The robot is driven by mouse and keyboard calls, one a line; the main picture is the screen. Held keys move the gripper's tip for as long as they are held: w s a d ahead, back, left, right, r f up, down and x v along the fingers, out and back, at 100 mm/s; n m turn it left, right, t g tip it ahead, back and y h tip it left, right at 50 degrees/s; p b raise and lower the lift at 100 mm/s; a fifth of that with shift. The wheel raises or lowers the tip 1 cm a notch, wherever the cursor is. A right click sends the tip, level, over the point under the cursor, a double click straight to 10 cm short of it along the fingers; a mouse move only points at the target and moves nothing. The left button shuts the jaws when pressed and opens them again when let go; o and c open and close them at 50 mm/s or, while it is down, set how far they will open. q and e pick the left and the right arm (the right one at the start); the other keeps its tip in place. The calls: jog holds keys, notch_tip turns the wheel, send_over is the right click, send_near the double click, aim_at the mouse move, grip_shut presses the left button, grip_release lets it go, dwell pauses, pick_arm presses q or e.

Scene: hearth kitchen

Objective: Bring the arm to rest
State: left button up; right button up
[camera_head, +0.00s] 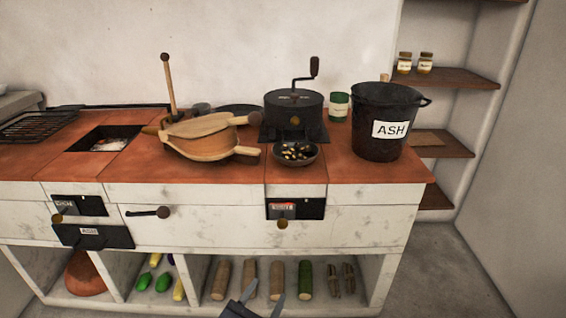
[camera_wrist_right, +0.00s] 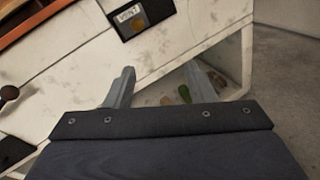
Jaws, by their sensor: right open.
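My right gripper (camera_head: 262,294) is at the bottom of the head view, in front of the open shelf under the counter. Its two grey fingers are apart with nothing between them. In the right wrist view the gripper (camera_wrist_right: 158,92) is also open and empty, facing the white counter front (camera_wrist_right: 85,75). I see no contact between the fingers and the counter. My left gripper is in neither view.
The counter (camera_head: 215,179) carries bellows (camera_head: 205,139), a hand-cranked grinder (camera_head: 295,112), a small dark bowl (camera_head: 296,155) and a black ASH bucket (camera_head: 385,120). Logs (camera_head: 249,280) and vegetables (camera_head: 162,281) lie in the lower shelves. Floor at right (camera_head: 440,270) is clear.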

jog(key=d+m+g+h, duration=0.2)
jog(key=d+m+g, duration=0.55)
jog(key=d, duration=0.45)
jog(key=s+d+m+g+y, duration=0.75)
jog(key=s+d+m, duration=0.45)
jog(key=m, duration=0.3)
jog(key=s+r+m+t+y+p, duration=0.2)
jog(key=r+m+p, duration=0.1)
jog(key=r+p, duration=1.3)
jog(key=s+r+m+t+y+p, duration=0.1)
jog(key=r+m+t+y+p, duration=0.1)
jog(key=r+p, duration=1.5)
notch_tip(320, 180, up, 6)
jog(key=shift+s+d+f+m+t, duration=0.25)
jog(key=shift+s+m+t, duration=0.25)
jog(key=shift+m, duration=0.75)
jog(key=shift+w, duration=0.1)
